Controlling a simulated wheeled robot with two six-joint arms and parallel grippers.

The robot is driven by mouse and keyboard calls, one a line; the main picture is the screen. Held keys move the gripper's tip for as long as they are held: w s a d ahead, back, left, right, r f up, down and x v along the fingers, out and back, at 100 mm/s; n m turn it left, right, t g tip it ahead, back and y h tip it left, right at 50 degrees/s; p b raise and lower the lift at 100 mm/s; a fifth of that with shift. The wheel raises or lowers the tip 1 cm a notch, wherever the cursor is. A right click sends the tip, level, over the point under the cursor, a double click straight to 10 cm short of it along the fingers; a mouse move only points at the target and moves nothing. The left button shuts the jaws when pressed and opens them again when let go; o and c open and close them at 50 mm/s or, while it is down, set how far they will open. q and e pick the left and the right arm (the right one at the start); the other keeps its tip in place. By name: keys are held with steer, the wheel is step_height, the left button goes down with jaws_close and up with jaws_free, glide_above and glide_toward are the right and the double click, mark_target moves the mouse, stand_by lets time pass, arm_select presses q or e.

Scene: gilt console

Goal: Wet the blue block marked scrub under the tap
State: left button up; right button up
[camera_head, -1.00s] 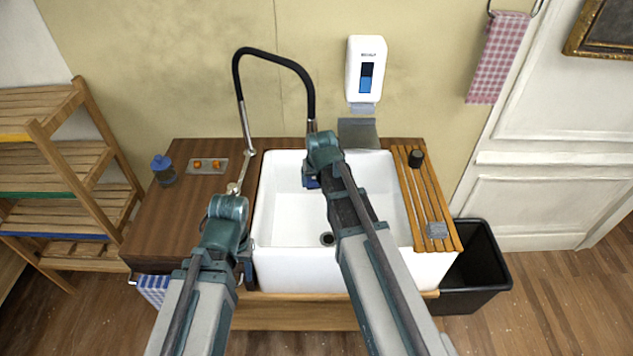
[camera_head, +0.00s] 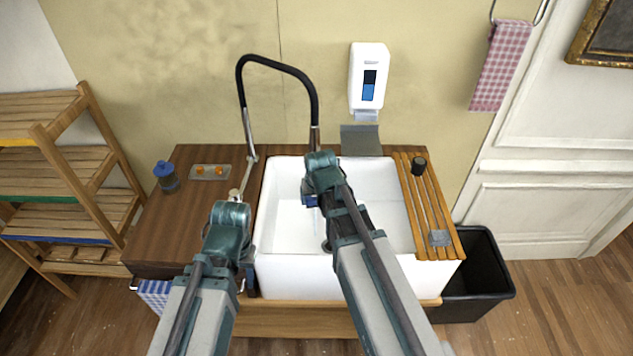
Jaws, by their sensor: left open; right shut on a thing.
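The blue block (camera_head: 310,201) is partly hidden by my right wrist, so no marking on it is readable. My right gripper (camera_head: 311,193) is shut on it inside the white sink (camera_head: 385,215), below the tap's spout. The tap (camera_head: 279,68) has a black arched hose whose metal end (camera_head: 315,138) points down behind my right wrist. A faint pale streak, perhaps water, shows just below the block. My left gripper (camera_head: 248,278) is open at the sink's front left corner, mostly hidden by its wrist. A metal lever-like part of the tap (camera_head: 244,178) lies behind my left wrist.
A wooden counter (camera_head: 185,225) on the left holds a blue-lidded jar (camera_head: 165,176) and a small tray (camera_head: 209,172). A slatted rack (camera_head: 425,205) on the right holds a grey block (camera_head: 440,238) and a dark cup (camera_head: 418,166). A soap dispenser (camera_head: 368,77) hangs above.

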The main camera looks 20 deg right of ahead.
steer(key=s, duration=0.1)
steer(key=s+a, duration=0.1)
steer(key=s, duration=0.1)
steer(key=shift+s+a, duration=0.1)
steer(key=shift+a, duration=0.15)
steer(key=shift+r, duration=0.1)
stand_by(1.3)
steer(key=s+a+r+p, duration=0.2)
steer(key=s+r+p, duration=0.1)
steer(key=s+p, duration=0.1)
steer(key=shift+s+r, duration=0.25)
steer(key=shift+r, duration=0.15)
stand_by(0.3)
